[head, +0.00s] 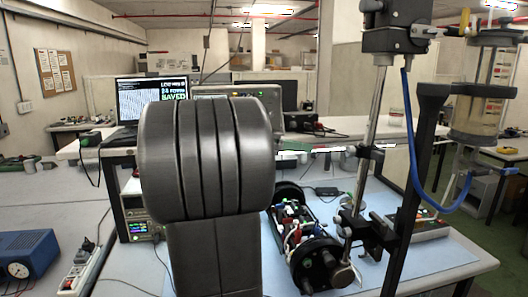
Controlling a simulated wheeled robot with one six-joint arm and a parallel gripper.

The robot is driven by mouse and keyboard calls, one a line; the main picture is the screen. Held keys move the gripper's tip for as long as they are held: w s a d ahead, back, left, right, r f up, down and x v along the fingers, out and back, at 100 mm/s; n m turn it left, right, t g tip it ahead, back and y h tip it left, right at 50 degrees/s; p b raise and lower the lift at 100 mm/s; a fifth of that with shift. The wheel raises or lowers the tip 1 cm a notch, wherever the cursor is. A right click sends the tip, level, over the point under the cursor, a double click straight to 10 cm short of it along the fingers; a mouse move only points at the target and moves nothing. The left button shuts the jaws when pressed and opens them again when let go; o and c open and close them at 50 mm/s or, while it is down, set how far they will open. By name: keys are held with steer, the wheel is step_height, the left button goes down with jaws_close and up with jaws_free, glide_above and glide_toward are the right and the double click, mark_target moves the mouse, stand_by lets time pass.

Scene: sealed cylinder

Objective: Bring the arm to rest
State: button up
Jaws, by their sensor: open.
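A large dark grey ribbed part of my own arm (205,160) fills the middle of the head view, upright and close to the camera. My gripper is not in view. Just right of the arm, an electronics chassis (297,222) with round black end plates and coloured wires lies on a light blue mat (425,262). A clear cylinder (488,92) stands upright at the upper right, held in a dark frame, with a blue hose (412,150) running near it. What stands behind my arm is hidden.
A metal post stand (372,150) rises right of the chassis. A power supply (142,229), a power strip (78,270) and a blue box with a dial (26,256) stand left. Some bench at far left is clear.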

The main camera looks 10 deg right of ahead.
mark_target(347, 152)
steer(key=d+p, duration=0.1)
steer(key=d, duration=0.3)
steer(key=d+f, duration=0.1)
steer(key=d, duration=0.3)
steer(key=d+f+p, duration=0.1)
steer(key=d, duration=0.4)
steer(key=shift+w+f+p, duration=0.15)
steer(key=shift+w+p, duration=0.15)
steer(key=shift+w, duration=0.1)
steer(key=shift+a, duration=0.1)
